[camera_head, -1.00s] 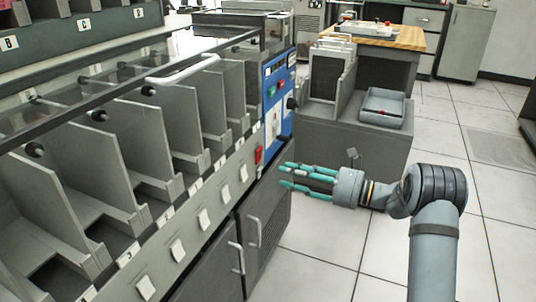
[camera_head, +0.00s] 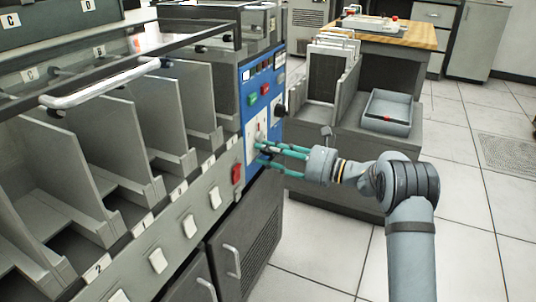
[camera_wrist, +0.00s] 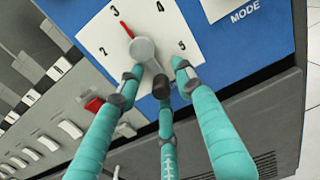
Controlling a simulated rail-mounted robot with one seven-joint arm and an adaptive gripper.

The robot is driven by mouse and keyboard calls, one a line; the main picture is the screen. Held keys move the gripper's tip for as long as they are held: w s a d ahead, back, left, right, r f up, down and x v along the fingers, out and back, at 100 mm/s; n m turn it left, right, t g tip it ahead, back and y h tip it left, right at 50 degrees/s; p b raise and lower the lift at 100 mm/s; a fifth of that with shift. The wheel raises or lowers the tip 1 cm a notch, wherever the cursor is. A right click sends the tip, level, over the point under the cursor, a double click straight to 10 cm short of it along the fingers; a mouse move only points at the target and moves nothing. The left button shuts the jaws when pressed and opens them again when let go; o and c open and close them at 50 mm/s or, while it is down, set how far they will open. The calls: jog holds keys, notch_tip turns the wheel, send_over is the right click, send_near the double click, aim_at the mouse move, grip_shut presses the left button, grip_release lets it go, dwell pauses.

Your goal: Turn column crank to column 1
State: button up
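The column crank has a round grey hub (camera_wrist: 142,48) and an arm ending in a dark knob (camera_wrist: 161,87). It sits on a white dial plate (camera_wrist: 95,35) marked 2, 3, 4 and 5, which also shows in the head view (camera_head: 250,128). A red pointer above the hub points toward 3. The 1 mark is not visible. My gripper (camera_wrist: 158,85) has its three teal fingers spread around the knob, with gaps visible; contact is unclear. In the head view my gripper (camera_head: 262,152) is at the dial plate, partly covering the crank.
The blue control panel (camera_head: 246,82) carries buttons and a black knob (camera_head: 279,104) near the crank. A red switch (camera_head: 237,173) sits below left. The grey card bins (camera_head: 140,130) extend left. A grey cabinet (camera_head: 400,155) with a tray stands behind my arm.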

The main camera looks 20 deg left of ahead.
jog(key=shift+c, duration=1.4)
grip_shut()
jog(key=shift+w, duration=0.1)
